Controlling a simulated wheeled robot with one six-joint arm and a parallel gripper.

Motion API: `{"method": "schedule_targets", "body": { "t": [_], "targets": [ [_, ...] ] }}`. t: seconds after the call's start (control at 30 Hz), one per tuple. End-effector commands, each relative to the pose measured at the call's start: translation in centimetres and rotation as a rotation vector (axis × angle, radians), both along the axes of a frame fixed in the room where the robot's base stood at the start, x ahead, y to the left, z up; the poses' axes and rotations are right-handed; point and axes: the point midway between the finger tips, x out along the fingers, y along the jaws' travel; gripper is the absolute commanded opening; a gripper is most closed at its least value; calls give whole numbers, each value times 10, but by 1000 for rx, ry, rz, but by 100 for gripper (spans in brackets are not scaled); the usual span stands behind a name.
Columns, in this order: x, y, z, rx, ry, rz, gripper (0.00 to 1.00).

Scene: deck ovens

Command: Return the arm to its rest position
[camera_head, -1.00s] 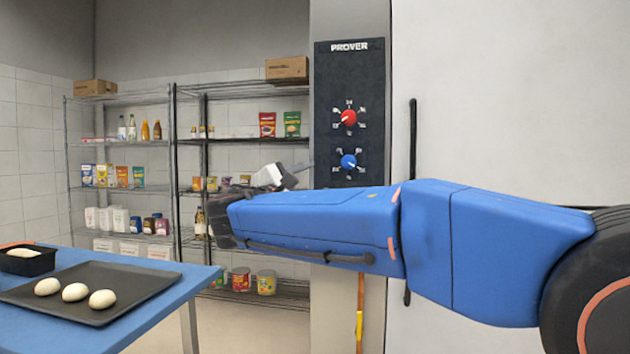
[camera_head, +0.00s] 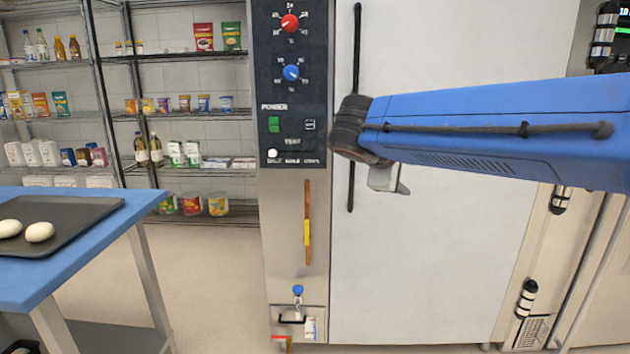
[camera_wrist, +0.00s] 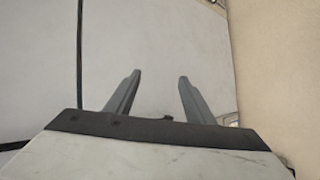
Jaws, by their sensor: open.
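My gripper (camera_wrist: 160,95) shows in the wrist view with its two grey fingers spread apart and nothing between them. Behind them is the plain pale door of the prover. In the head view my blue arm comes in from the right and crosses in front of the prover door (camera_head: 440,270). My gripper (camera_head: 400,188) hangs below the arm's dark wrist joint, and only part of it shows there. I cannot tell from the head view how far it is from the door.
The prover's control panel (camera_head: 292,85) and a black door handle (camera_head: 351,190) are left of my wrist. A blue table (camera_head: 95,250) with a dark tray (camera_head: 80,215) of dough balls stands at the left. Stocked shelves (camera_head: 185,55) are behind. Floor between table and prover is clear.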

Motion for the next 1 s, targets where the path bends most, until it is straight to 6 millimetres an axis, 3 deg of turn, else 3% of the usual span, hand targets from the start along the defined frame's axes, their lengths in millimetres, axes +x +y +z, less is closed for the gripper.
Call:
{"method": "schedule_targets", "body": {
  "t": [0.03, 0.2, 0.4, 0.7, 0.83, 1.0],
  "targets": [
    [-18, -23, -14, 58, 19, -41, 49],
    [-78, -70, -67, 269, 75, -165, 49],
    [-152, -101, -126, 526, 109, -324, 49],
    [-250, -104, -206, 917, 92, -569, 49],
    [-276, -97, -230, 1050, 71, -652, 49],
    [-291, -90, -245, 1142, 51, -707, 49]
  ]
}}
